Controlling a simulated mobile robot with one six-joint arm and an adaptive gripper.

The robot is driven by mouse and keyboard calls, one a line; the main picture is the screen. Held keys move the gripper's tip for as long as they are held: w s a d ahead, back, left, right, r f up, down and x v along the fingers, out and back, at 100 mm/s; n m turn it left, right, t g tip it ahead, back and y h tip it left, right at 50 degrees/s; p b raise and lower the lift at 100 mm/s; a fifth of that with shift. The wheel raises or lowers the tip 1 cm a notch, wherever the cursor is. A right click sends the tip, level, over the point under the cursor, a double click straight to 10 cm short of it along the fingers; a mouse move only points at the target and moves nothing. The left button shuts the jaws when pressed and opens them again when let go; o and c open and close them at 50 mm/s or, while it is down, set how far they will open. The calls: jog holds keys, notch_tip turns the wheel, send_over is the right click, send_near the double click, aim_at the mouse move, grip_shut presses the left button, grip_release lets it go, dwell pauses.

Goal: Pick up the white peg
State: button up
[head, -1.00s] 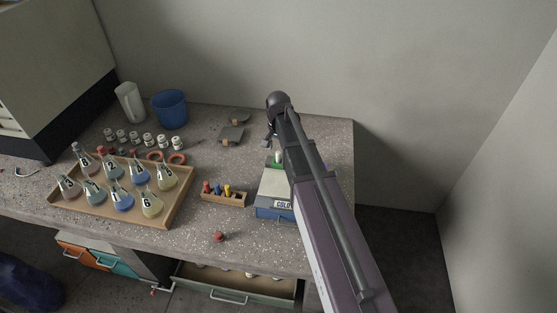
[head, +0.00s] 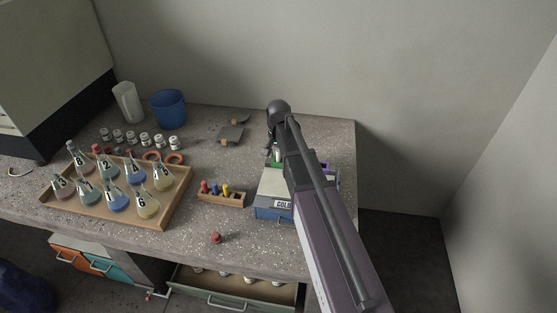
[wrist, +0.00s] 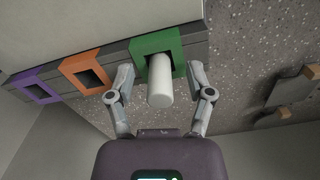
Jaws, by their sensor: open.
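The white peg (wrist: 160,88) stands out of a green-framed square socket (wrist: 171,44) in the wrist view. My gripper (wrist: 162,84) is open, with one finger on each side of the peg and gaps showing between fingers and peg. In the head view the peg (head: 277,147) is a small pale shape by the green socket, behind the box marked COLD. My arm covers much of that area, and the fingertips are hard to make out there.
An orange socket (wrist: 84,73) and a purple socket (wrist: 37,90) sit in the same row, both looking empty. A wooden rack (head: 222,198) with coloured pegs and a tray of flasks (head: 165,218) stand left. Grey pieces (head: 231,135) lie behind.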

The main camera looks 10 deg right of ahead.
dwell(0.4)
grip_shut()
jog(key=shift+r, duration=0.1)
notch_tip(320, 180, up, 3)
jog(key=p, duration=0.3)
jog(key=shift+r, duration=0.15)
jog(key=s, duration=0.5)
jog(key=s+a+r+p, duration=0.1)
jog(key=s, duration=0.4)
jog(key=s+a+p, duration=0.1)
jog(key=s, duration=0.5)
jog(key=shift+r, duration=0.25)
